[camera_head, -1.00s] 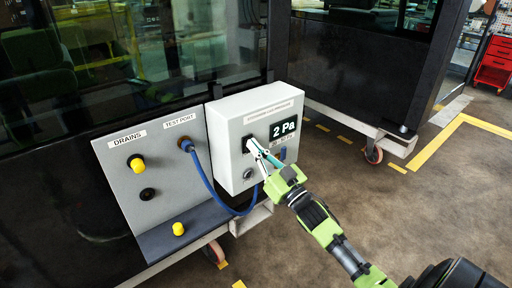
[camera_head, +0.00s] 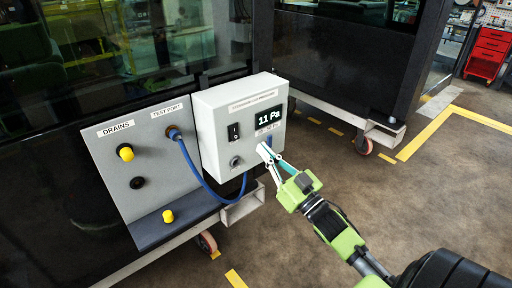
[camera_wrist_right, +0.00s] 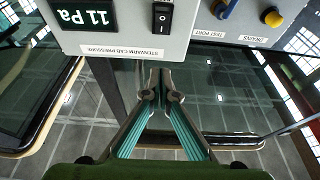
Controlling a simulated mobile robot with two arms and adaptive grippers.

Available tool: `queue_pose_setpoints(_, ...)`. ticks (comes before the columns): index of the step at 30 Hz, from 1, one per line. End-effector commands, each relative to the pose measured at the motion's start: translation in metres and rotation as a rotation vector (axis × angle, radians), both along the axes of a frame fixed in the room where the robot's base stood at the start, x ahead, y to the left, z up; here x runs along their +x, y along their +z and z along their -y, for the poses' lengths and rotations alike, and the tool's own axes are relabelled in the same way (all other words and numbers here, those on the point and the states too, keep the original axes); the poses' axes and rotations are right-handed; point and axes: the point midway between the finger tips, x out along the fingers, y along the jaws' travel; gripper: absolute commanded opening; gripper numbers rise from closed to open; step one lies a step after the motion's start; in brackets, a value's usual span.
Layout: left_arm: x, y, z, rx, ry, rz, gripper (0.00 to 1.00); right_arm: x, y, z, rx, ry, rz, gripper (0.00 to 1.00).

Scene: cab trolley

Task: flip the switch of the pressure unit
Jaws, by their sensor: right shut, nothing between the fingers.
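The pressure unit (camera_head: 212,134) is a light grey box on the dark cab wall. Its display (camera_head: 269,117) reads 11 Pa. The black rocker switch (camera_head: 234,132) is at the left of its front; the wrist view shows the switch (camera_wrist_right: 162,17) upside down, with its white marks. My right gripper (camera_head: 262,147) is shut and empty, in front of the lower right part of the box. In the wrist view its fingertips (camera_wrist_right: 161,75) are together below the box edge, apart from the switch in the picture. My left gripper is not in view.
A blue hose (camera_head: 197,180) runs from the test port on the grey panel (camera_head: 103,158) to under the box. Yellow caps (camera_head: 125,152) stick out of the panel. A metal trolley beam (camera_head: 243,207) lies below. Open floor is at the right.

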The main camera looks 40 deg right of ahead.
Motion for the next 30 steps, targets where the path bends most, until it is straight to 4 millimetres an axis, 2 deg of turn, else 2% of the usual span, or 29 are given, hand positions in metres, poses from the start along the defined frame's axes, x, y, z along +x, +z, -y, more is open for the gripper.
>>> queue_pose_setpoints(3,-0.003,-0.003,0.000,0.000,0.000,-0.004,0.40,-0.016,-0.001,0.001,0.001,0.000,-0.001,0.00)
queue_pose_setpoints(9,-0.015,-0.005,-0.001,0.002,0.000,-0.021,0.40,-0.028,0.000,0.002,0.000,0.000,0.000,0.00)
queue_pose_setpoints(26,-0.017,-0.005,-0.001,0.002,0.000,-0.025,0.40,-0.029,0.001,0.002,0.001,0.000,0.001,0.00)
queue_pose_setpoints(28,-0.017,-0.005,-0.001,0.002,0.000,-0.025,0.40,-0.028,-0.002,0.003,0.002,-0.002,-0.004,0.00)
queue_pose_setpoints(30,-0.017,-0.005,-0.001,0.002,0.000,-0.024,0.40,-0.026,-0.014,0.006,0.004,-0.013,-0.027,0.00)
